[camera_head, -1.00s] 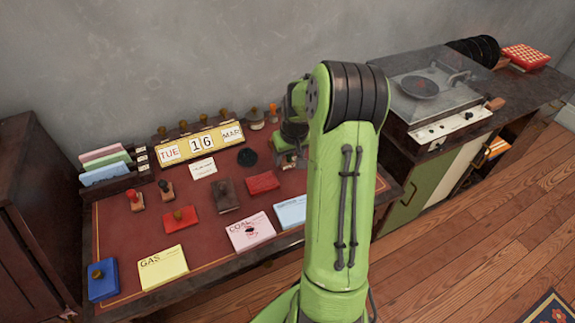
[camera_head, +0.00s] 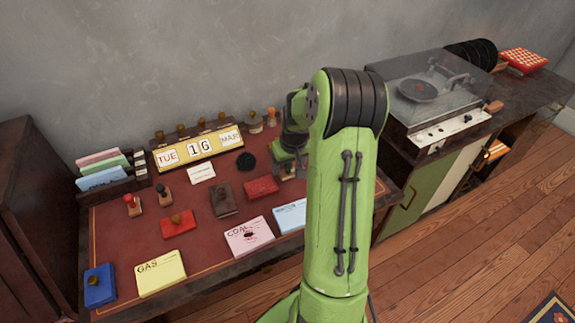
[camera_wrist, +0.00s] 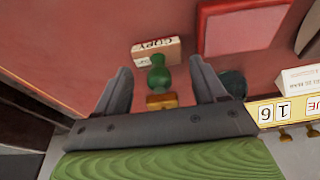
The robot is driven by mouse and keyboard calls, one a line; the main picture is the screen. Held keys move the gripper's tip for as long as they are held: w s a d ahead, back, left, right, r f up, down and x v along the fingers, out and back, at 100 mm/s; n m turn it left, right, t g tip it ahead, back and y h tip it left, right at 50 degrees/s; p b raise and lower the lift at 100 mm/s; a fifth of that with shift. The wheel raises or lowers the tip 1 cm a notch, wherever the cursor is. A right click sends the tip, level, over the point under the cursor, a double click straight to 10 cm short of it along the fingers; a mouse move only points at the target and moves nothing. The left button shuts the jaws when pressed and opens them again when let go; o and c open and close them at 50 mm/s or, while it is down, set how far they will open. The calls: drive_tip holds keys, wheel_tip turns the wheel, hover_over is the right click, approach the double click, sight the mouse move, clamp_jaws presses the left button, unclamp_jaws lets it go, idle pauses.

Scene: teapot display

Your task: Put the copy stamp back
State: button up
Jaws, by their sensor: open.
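The copy stamp (camera_wrist: 142,54) stands on the red desk top in the wrist view. It has a pale wooden block with a "COPY" label and a green handle. My gripper (camera_wrist: 160,65) is open, with one finger on each side of the green handle and visible gaps to both. In the head view my gripper (camera_head: 287,160) is low over the right part of the desk, beside the red pad. There my arm and gripper mostly hide the stamp. A brass-coloured knob shows just behind the handle in the wrist view; I cannot tell what it belongs to.
A red pad (camera_head: 261,186) and a dark round object (camera_head: 246,161) lie close by. The calendar (camera_head: 198,147) and a row of stamps stand at the back. Red-handled (camera_head: 131,205) and dark-handled (camera_head: 165,194) stamps, papers and a blue pad (camera_head: 99,285) occupy the left and front.

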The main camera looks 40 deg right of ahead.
drive_tip(key=p+v, duration=0.3)
drive_tip(key=v, duration=0.8)
drive_tip(key=s+a+r+n, duration=0.2)
drive_tip(key=a+r, duration=0.5)
drive_tip(key=a, duration=0.5)
drive_tip(key=s+a+r+n+t+y, duration=0.1)
drive_tip(key=s+a+r+n+t, duration=0.1)
drive_tip(key=s+a, duration=1.1)
drive_tip(key=shift+s+r+t, duration=0.3)
drive_tip(key=shift+s+r, duration=0.45)
drive_tip(key=shift+s, duration=0.45)
wheel_tip(320, 180, up, 10)
drive_tip(key=p, duration=0.9)
